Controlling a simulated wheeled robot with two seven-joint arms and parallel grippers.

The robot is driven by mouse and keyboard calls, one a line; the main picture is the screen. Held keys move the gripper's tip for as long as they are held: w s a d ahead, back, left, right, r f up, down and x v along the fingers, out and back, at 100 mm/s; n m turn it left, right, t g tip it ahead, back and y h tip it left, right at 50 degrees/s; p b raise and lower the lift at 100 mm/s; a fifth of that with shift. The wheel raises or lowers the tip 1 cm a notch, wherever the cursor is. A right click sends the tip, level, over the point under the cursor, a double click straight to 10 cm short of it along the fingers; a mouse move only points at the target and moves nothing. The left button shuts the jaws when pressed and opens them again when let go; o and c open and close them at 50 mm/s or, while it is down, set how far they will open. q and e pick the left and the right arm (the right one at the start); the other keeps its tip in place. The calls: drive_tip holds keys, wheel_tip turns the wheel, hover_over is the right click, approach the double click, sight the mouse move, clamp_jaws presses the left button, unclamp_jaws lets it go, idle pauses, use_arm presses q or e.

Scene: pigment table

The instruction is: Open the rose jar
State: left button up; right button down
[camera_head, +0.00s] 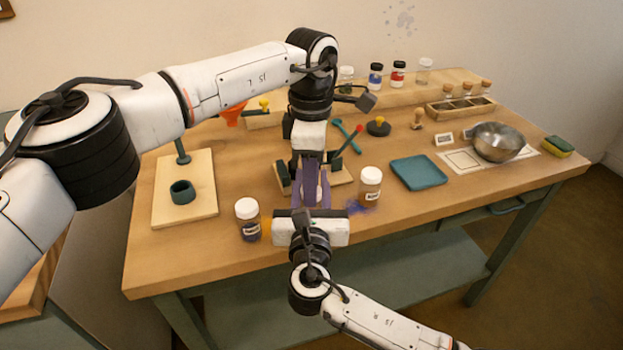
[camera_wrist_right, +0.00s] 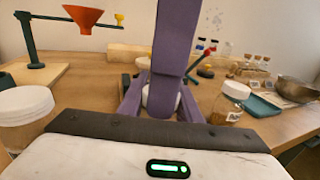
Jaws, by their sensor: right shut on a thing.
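A jar with a white lid (camera_wrist_right: 160,99) stands between the purple fingers of my right gripper (camera_head: 311,198), which is shut on it. Its label and contents are hidden, so I cannot read whether it is the rose jar. My left gripper (camera_head: 311,172) points down from above at the same spot, and its purple finger crosses in front of the lid in the right wrist view. The arms hide most of the jar in the head view. I cannot tell whether the left fingers are closed on the lid.
A white-lidded jar with dark blue contents (camera_head: 248,221) is left of my right gripper. A teal tray (camera_head: 419,172) and a metal bowl (camera_head: 498,142) lie farther right. The table's front right is clear.

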use_arm(q)
drive_tip(key=c, duration=0.7)
use_arm(e)
drive_tip(key=shift+f, duration=0.2)
use_arm(q)
drive_tip(key=shift+o, duration=0.2)
drive_tip(key=shift+n, duration=1.6)
drive_tip(key=o, duration=1.2)
drive_tip(key=shift+r, duration=2.35)
drive_tip(key=shift+c, duration=0.5)
wheel_tip(320, 180, up, 3)
drive_tip(key=m, duration=0.3)
drive_tip(key=shift+f, duration=3.9)
use_arm(e)
drive_tip(key=shift+s, duration=0.1)
